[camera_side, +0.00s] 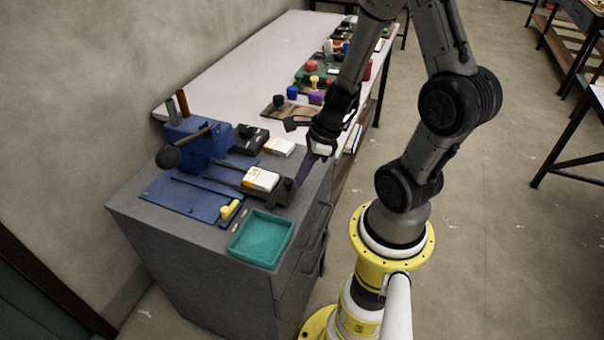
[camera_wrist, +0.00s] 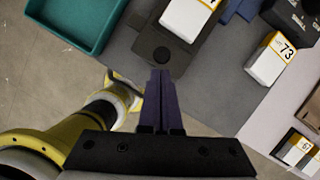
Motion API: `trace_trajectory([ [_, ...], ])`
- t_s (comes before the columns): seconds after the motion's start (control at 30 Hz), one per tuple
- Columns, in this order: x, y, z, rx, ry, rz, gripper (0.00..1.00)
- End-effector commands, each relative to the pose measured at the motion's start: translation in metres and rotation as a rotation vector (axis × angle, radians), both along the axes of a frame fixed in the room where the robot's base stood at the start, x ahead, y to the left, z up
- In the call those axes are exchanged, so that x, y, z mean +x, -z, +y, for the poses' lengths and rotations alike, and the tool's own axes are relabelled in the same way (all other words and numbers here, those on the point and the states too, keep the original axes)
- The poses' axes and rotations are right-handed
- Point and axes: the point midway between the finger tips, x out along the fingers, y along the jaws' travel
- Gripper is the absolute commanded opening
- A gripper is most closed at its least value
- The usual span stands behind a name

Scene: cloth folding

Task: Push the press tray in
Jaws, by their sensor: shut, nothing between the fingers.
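The blue press (camera_side: 205,143) with its black-balled lever stands on the grey cabinet. Its dark tray (camera_side: 282,190) sticks out on rails toward the cabinet's right side, carrying a white and yellow box (camera_side: 261,179).
A teal tray (camera_side: 262,238) and a small yellow stamp (camera_side: 230,210) lie in front of the press tray. Another white box (camera_side: 278,147) and a black block (camera_side: 250,139) stand behind it. A long table (camera_side: 235,75) with colourful items extends behind.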

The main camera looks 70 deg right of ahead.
Motion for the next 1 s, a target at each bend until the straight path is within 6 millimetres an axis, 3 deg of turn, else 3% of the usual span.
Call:
trace_trajectory([
  [0.37,0.008,0.0,-0.001,0.0,-0.003,0.0,0.0],
  [0.8,0.092,0.0,0.0,0.0,-0.003,-0.001,0.0],
  [1.0,0.108,0.0,0.0,0.0,-0.001,-0.001,0.0],
])
